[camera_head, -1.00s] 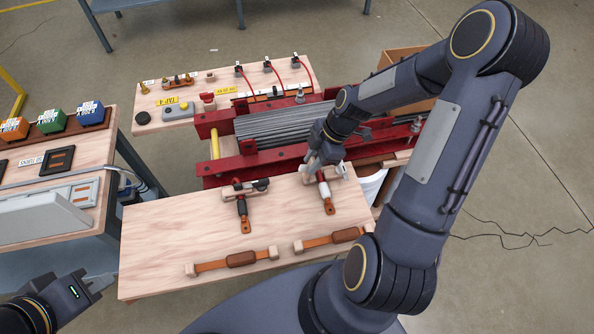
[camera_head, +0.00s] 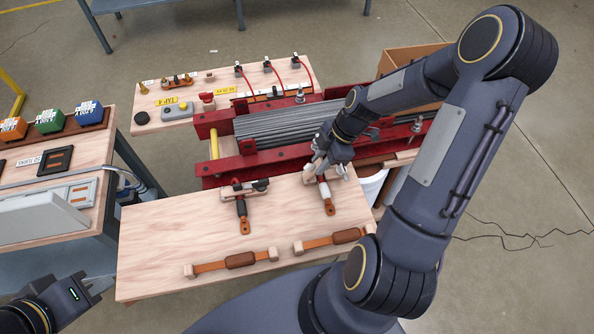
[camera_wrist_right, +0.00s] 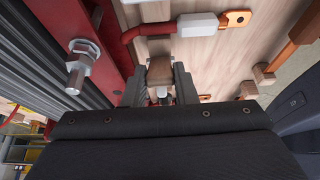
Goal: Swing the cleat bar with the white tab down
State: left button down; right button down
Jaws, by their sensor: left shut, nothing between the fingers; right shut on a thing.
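My right gripper (camera_head: 322,170) is at the bar's far end, near the red frame. In the right wrist view it is shut on a small brown block (camera_wrist_right: 159,72); how the block joins the bar is partly hidden. My left gripper (camera_head: 98,281) is shut and empty at the lower left.
Two brown straps (camera_head: 240,260) (camera_head: 346,236) lie at the board's front. The red frame (camera_head: 212,168) with grey strips stands behind. The board's left part is clear.

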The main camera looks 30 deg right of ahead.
jog(key=shift+d+f, duration=0.15)
jog(key=shift+d, duration=0.1)
jog(key=shift+s+d+f+b, duration=0.2)
jog(key=shift+d+f+b, duration=0.4)
jog(key=shift+d, duration=0.1)
jog(key=shift+f, duration=0.15)
jog(key=shift+s+d+f+b, duration=0.1)
jog(key=shift+d+f+b, duration=0.2)
jog(key=shift+f+b, duration=0.25)
jog(key=c, duration=1.1)
grip_release()
jog(key=shift+r, duration=0.3)
jog(key=shift+a, duration=0.1)
jog(key=shift+r, duration=0.1)
jog(key=v, duration=0.7)
jog(key=shift+r+p, duration=0.25)
jog(key=shift+p, duration=0.1)
